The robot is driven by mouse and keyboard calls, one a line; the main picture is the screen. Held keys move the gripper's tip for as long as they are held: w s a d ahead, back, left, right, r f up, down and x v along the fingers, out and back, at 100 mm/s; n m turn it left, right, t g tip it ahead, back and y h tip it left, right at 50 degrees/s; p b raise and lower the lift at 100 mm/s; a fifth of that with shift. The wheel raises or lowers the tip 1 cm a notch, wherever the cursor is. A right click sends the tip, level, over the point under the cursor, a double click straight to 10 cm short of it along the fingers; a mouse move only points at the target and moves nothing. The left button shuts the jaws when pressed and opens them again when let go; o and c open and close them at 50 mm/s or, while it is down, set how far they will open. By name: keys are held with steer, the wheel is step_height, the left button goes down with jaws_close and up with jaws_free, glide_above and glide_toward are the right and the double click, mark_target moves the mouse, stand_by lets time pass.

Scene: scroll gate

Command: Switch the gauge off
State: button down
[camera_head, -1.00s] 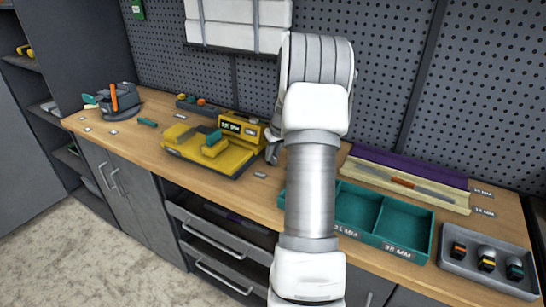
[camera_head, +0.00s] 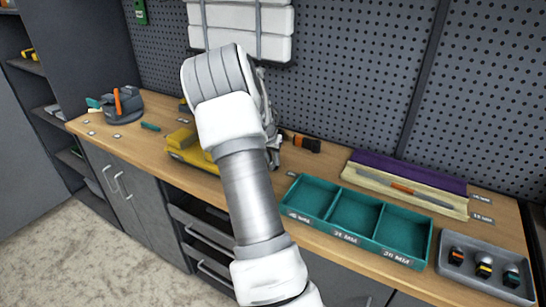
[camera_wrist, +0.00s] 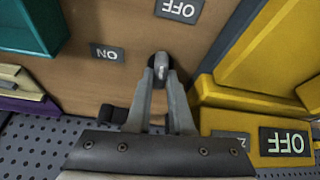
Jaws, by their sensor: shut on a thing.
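The yellow gauge (camera_head: 187,146) stands on the bench, mostly hidden behind my arm in the head view. Its yellow body (camera_wrist: 270,50) fills the right of the wrist view, with an OFF plate (camera_wrist: 286,142) on it. My gripper (camera_wrist: 160,78) is beside the gauge, shut on a small grey, rounded lever (camera_wrist: 161,64). The lever's base is not clear. On the wood near it are an ON label (camera_wrist: 107,53) and another OFF label (camera_wrist: 178,10). In the head view my gripper (camera_head: 274,150) is partly hidden by my wrist.
A teal tray (camera_head: 344,242) with compartments lies right of my gripper. A grey tray (camera_head: 451,265) with small coloured pieces is at far right. The pegboard wall (camera_head: 350,70) rises behind the bench.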

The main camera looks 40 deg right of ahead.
steer(key=shift+m, duration=0.6)
steer(key=shift+m+g, duration=0.3)
steer(key=c, duration=0.8)
jaws_free()
steer(key=p+v, duration=0.1)
steer(key=v, duration=1.6)
steer(key=shift+a+r, duration=0.15)
steer(key=shift+a, duration=0.05)
